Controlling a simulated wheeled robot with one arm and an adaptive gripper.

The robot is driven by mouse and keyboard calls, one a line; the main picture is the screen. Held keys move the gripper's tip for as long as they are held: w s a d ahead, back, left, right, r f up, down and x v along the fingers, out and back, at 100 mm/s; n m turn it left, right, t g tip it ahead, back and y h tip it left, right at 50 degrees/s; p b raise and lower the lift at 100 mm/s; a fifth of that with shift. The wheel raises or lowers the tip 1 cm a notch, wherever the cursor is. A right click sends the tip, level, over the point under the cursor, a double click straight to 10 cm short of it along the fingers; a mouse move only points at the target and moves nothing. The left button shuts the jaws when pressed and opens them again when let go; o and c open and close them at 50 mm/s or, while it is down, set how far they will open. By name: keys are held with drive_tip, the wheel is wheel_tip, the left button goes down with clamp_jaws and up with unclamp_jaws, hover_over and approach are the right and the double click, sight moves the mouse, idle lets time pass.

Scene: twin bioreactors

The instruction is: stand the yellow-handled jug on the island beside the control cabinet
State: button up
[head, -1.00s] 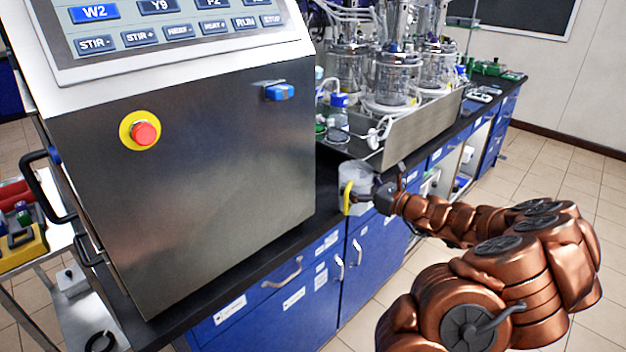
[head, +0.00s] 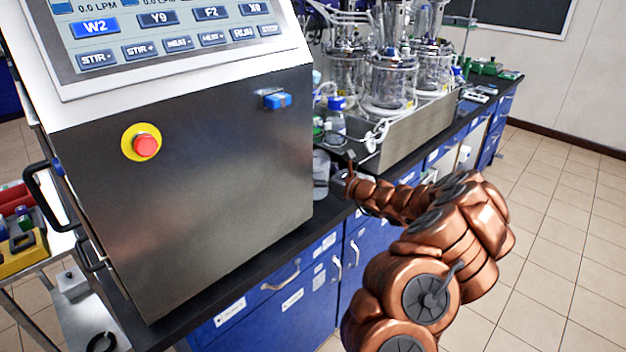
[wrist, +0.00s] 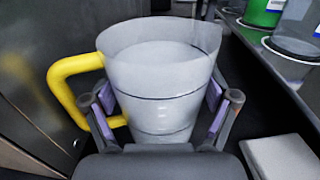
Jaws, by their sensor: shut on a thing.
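The yellow-handled jug (wrist: 160,75) is a translucent white cup with a dark line around it, and it fills the middle of the wrist view upright. Its yellow handle (wrist: 70,85) points left. My gripper (wrist: 162,112) is shut on the jug body, one finger on each side. In the head view the jug (head: 321,170) is partly hidden behind the right edge of the control cabinet (head: 200,190). My gripper (head: 337,182) is there over the island's black worktop (head: 325,212). I cannot tell whether the jug's base touches the worktop.
A metal tray (head: 415,132) with glass bioreactor vessels (head: 390,80) stands right behind the jug. A blue-capped bottle (head: 336,118) and green-lidded items stand close by. A cart (head: 65,270) with coloured items is at the left. The worktop's front strip is bare.

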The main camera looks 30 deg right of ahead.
drive_tip(key=shift+w+a, duration=0.2)
drive_tip(key=shift+w, duration=0.25)
drive_tip(key=shift+f+p, duration=0.6)
drive_tip(key=shift+f, duration=1.1)
drive_tip(key=shift+f, duration=0.1)
drive_tip(key=o, duration=1.6)
drive_tip(key=shift+c, duration=0.2)
drive_tip(key=shift+s+d, duration=0.15)
drive_tip(key=shift+s, duration=0.15)
drive_tip(key=b+v, duration=0.2)
drive_tip(key=v, duration=0.9)
drive_tip(key=shift+s, duration=0.2)
